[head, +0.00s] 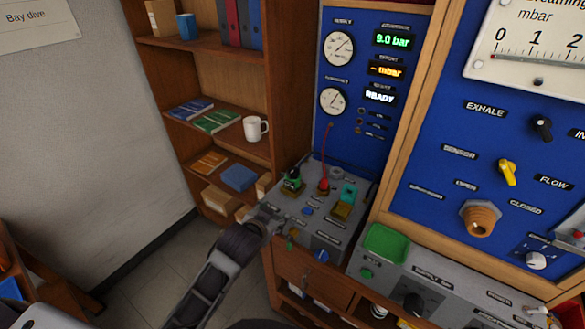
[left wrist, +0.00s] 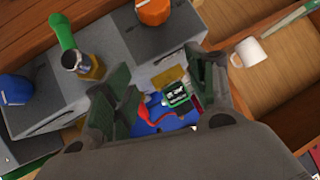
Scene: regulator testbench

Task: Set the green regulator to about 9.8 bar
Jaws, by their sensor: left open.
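The green regulator (head: 291,180), with a dark top, stands upright at the back left of the grey bench panel (head: 322,240). My right gripper is not in view.
A red hose (head: 326,160) rises right of the regulator, and a yellow and teal part (head: 345,200) stands farther right. A blue knob (head: 322,256) is on the panel's front. A green tray (head: 387,243) lies right. A shelf with a white mug (head: 255,128) stands behind.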

